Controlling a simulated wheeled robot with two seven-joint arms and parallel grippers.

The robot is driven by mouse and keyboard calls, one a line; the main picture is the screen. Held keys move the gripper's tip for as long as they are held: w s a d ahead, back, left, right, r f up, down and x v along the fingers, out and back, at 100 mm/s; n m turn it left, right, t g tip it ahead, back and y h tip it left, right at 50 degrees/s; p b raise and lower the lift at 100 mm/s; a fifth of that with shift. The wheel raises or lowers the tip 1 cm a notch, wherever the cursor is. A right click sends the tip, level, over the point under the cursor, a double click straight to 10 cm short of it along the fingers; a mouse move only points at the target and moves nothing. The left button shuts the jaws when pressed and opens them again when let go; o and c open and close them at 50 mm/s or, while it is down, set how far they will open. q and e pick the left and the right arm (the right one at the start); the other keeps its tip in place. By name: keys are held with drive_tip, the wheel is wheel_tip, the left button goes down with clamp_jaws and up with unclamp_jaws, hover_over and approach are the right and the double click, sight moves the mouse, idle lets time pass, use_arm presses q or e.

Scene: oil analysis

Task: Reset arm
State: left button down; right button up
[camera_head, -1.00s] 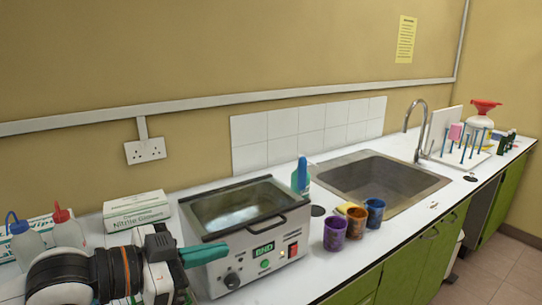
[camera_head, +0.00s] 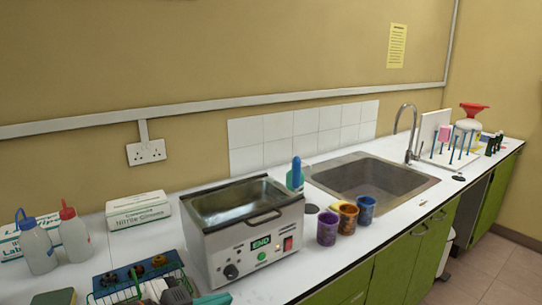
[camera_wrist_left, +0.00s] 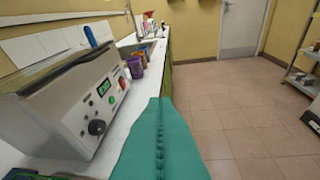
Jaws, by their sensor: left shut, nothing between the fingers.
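My left gripper (camera_head: 212,298) shows at the bottom edge of the head view, with its teal fingers low in front of the water bath (camera_head: 245,250). In the left wrist view its two teal fingers (camera_wrist_left: 157,125) lie pressed together with nothing between them. They point along the front of the counter, to the right of the water bath (camera_wrist_left: 75,115). Most of my left arm is cut off by the lower edge of the head view. My right gripper is in neither view.
Purple, brown and blue cups (camera_head: 327,228) stand beside the bath, before the sink (camera_head: 370,185). The floor (camera_wrist_left: 230,110) beside the counter is clear.

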use_arm(q)
wheel_tip(320, 180, down, 10)
drive_tip(key=s+a+n+y, duration=0.2)
drive_tip(key=n+y, duration=0.1)
drive_tip(key=s+a+f+n+g+y, duration=0.3)
drive_tip(key=s+a+f+y, duration=0.15)
drive_tip(key=s+f, duration=0.45)
drive_tip(key=s+a+f+n+g+y, duration=0.3)
drive_tip(key=s+a+f+n, duration=0.15)
drive_tip(key=s+f, duration=0.4)
wheel_tip(320, 180, down, 24)
drive_tip(key=m+g, duration=0.1)
drive_tip(key=s+a+f+g, duration=0.1)
drive_tip(key=s+a+f, duration=0.2)
drive_tip(key=s+f, duration=1.4)
drive_tip(key=shift+a+f+g, duration=0.2)
drive_tip(key=shift+g, duration=0.1)
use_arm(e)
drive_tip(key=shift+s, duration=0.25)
